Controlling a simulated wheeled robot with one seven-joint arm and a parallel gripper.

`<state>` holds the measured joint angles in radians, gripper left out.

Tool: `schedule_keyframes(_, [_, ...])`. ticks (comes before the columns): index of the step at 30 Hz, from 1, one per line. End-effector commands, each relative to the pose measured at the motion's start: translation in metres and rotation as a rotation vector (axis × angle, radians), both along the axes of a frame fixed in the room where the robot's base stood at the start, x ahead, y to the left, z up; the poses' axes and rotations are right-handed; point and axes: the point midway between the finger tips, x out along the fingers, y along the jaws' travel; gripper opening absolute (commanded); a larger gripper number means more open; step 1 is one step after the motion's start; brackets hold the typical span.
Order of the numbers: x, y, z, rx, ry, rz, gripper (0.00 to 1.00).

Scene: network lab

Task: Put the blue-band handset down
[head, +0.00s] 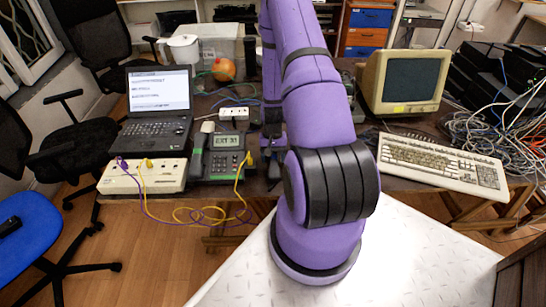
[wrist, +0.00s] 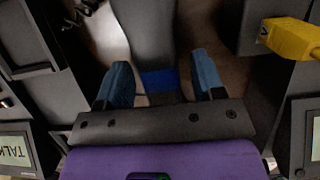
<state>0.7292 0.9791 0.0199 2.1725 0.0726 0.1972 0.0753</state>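The dark blue-band handset (wrist: 150,35) shows in the wrist view, with its blue band (wrist: 160,80) between my fingers. My gripper (wrist: 160,82) has blue fingertips on either side of the band. A narrow gap shows between each finger and the handset, so it looks open around it. I cannot tell what the handset rests on. A phone screen reading TALK (wrist: 14,151) is upside down at the wrist view's left. In the head view my arm hides the gripper and this handset. A desk phone (head: 226,158) with a lit screen and its own handset (head: 197,153) stands left of my arm.
A white box (head: 145,176) with yellow and purple cables sits left of the phone, before a laptop (head: 158,104). Right are a keyboard (head: 443,164), a monitor (head: 403,80) and tangled cables (head: 490,130). A yellow plug (wrist: 290,38) is close to my right finger.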

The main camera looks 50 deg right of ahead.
Motion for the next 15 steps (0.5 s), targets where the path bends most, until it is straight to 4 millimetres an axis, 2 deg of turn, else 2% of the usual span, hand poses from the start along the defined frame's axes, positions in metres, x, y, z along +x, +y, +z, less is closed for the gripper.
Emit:
schedule_keyframes(9, [0.0, 0.0, 0.003, 0.0, 0.0, 0.0, 0.61])
schedule_keyframes(15, [0.004, -0.004, 0.025, -0.002, -0.002, 0.0, 0.61])
